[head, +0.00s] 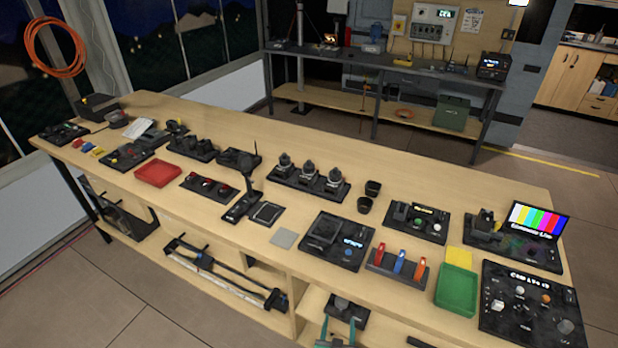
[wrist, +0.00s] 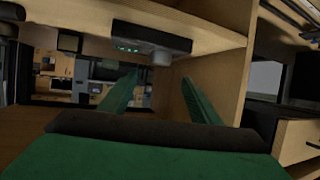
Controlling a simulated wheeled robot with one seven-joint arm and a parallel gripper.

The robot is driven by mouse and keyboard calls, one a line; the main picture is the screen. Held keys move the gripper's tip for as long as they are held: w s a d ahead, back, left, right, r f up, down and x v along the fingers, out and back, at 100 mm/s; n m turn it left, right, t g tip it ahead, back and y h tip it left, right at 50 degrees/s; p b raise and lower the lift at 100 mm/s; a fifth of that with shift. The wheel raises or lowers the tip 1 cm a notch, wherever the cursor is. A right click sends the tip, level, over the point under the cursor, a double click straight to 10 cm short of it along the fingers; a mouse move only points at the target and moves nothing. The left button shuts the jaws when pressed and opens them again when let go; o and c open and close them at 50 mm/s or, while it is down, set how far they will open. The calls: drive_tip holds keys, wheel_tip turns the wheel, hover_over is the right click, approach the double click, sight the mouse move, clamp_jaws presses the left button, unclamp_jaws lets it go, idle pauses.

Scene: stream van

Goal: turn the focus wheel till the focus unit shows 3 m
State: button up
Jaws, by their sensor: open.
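The focus unit (wrist: 140,36) is a dark box with a small green readout, too small to read. Its grey focus wheel (wrist: 162,58) sticks out near the right end of the unit. In the head view the unit (head: 347,310) shows in the shelf opening under the bench front, with a round grey part on it. My gripper (wrist: 160,97) has two green fingers, spread apart with nothing between them. The wheel appears between and beyond the fingertips, apart from them. In the head view my gripper (head: 338,334) is at the bottom edge, just in front of the unit.
The shelf's wooden side panel (wrist: 218,85) stands close to the right finger in the wrist view, with a wooden board above the unit. The bench top (head: 215,212) carries several control panels, a red tray (head: 158,173) and a green tray (head: 456,290).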

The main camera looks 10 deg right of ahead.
drive_tip(key=s+a+r+n+y, duration=0.1)
drive_tip(key=s+a+r, duration=0.15)
drive_tip(key=s, duration=0.45)
drive_tip(key=s+a+r+n+t+y, duration=0.1)
drive_tip(key=s+a+r, duration=0.1)
drive_tip(key=s+a, duration=0.35)
drive_tip(key=s+a+r+n, duration=0.1)
drive_tip(key=s+a+r, duration=0.1)
drive_tip(key=s, duration=0.6)
drive_tip(key=s+a+r+t+y, duration=0.1)
drive_tip(key=s+a+r, duration=0.2)
drive_tip(key=s+r, duration=0.4)
drive_tip(key=s+a+r+y, duration=0.1)
drive_tip(key=s+a+r, duration=0.2)
drive_tip(key=s+r, duration=0.5)
wheel_tip(320, 180, up, 3)
drive_tip(key=shift+s+a+r+n+t, duration=0.15)
drive_tip(key=shift+s+n+t, duration=0.1)
drive_tip(key=shift+n+t, duration=0.15)
drive_tip(key=shift+w, duration=0.1)
